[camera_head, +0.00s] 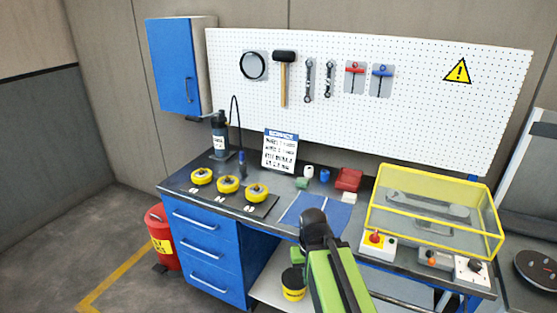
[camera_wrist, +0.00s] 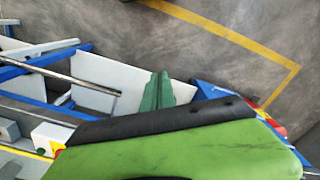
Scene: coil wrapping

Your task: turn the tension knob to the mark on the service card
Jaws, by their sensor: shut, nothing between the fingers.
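The service card (camera_head: 280,152), white with a blue header, stands upright at the back of the bench; its lines are too small to read surely. A black knob (camera_head: 474,266) on a white plate sits at the bench's front right corner, and it looks like the tension knob. Its pointer and scale are too small to read. The knob is not visible in the wrist view.
A yellow-framed clear cover (camera_head: 435,212) stands behind the knob. A red stop button (camera_head: 375,238) and an orange-topped control (camera_head: 432,257) sit left of the knob. Three yellow rolls (camera_head: 228,185) stand on the left. A blue mat (camera_head: 317,213) lies mid-bench.

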